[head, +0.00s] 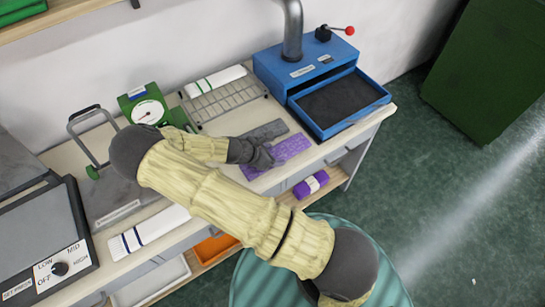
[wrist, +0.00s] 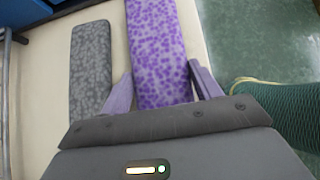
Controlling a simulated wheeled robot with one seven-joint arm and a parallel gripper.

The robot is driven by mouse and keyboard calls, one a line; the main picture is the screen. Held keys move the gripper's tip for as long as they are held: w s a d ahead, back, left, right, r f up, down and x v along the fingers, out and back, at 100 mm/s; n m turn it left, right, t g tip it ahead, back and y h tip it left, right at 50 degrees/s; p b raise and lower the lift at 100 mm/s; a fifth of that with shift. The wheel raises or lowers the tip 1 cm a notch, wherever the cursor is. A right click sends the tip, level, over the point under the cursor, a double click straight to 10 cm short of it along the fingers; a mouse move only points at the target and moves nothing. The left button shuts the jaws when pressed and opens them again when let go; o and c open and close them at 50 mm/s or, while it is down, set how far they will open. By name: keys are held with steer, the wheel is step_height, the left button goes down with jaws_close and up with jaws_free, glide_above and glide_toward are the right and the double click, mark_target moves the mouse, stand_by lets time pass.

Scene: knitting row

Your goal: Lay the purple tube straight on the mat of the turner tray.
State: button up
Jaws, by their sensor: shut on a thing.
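The purple tube (head: 288,150) is a flat, long, mottled purple piece at the table's front edge. My gripper (head: 262,160) is shut on it. In the wrist view the purple tube (wrist: 158,45) runs straight away between the two fingers of my gripper (wrist: 162,82). I cannot tell whether it touches the table. The turner tray (head: 350,126) is a blue open tray pulled out of a blue machine, to the right of and behind the tube. Its dark grey mat (head: 340,100) looks bare.
A grey mottled tube (head: 268,130) lies beside the purple one, also in the wrist view (wrist: 91,70). A wire rack (head: 225,98) with a white-and-green roll stands behind. A green dial gauge (head: 147,107) is to the left. A purple banded bundle (head: 311,184) sits on the lower shelf.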

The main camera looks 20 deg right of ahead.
steer(key=r, duration=0.2)
steer(key=r+b, duration=0.1)
steer(key=r, duration=0.5)
steer(key=shift+w+a+r, duration=0.1)
steer(key=shift+w, duration=0.15)
steer(key=shift+a+r, duration=0.1)
steer(key=shift+s+r, duration=0.1)
steer(key=shift+s, duration=0.1)
steer(key=shift+d, duration=0.35)
steer(key=shift+a, duration=0.1)
